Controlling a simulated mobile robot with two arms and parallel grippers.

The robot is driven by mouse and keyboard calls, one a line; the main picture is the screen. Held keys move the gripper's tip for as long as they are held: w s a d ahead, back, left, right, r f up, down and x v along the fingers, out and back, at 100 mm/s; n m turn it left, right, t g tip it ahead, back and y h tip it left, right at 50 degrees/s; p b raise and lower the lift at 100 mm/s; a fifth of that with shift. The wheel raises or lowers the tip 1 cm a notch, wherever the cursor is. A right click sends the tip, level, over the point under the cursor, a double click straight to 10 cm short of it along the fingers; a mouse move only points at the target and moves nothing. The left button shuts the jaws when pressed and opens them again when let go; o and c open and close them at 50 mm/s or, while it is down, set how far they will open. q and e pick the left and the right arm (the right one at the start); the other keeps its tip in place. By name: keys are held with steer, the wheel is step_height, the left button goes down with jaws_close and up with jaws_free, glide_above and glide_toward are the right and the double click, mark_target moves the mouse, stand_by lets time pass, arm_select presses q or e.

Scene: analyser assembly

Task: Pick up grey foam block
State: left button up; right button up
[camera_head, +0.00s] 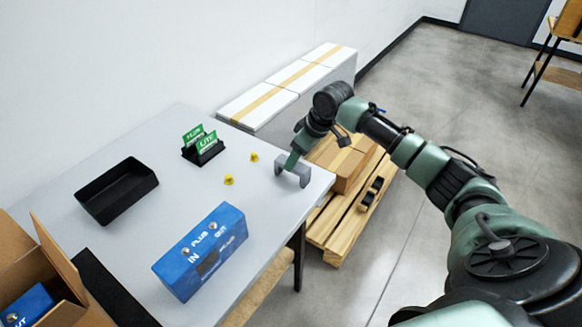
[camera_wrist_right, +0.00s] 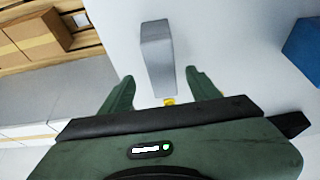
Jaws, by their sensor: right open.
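The grey foam block (camera_head: 293,171) stands near the far right edge of the white table (camera_head: 165,235). It looks like a small arch in the head view. In the right wrist view the grey foam block (camera_wrist_right: 157,55) lies ahead of and between the two green fingers. My right gripper (camera_head: 291,160) is at the block in the head view. In the right wrist view my right gripper (camera_wrist_right: 158,88) is open, with a gap on both sides of the block. Whether a finger touches it I cannot tell. My left gripper is not in view.
On the table are a black tray (camera_head: 84,199), a blue box (camera_head: 176,277), a black holder with green cards (camera_head: 206,144) and yellow pieces (camera_head: 229,180). An open cardboard box (camera_head: 60,262) stands at lower left. A wooden pallet (camera_head: 336,232) with boxes lies beyond the table's right edge.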

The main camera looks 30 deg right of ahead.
steer(key=x, duration=0.4)
steer(key=shift+a+r, duration=0.1)
steer(key=shift+a, duration=0.05)
steer(key=shift+f+p, duration=0.4)
steer(key=shift+p, duration=0.15)
steer(key=shift+c, duration=0.3)
jaws_close()
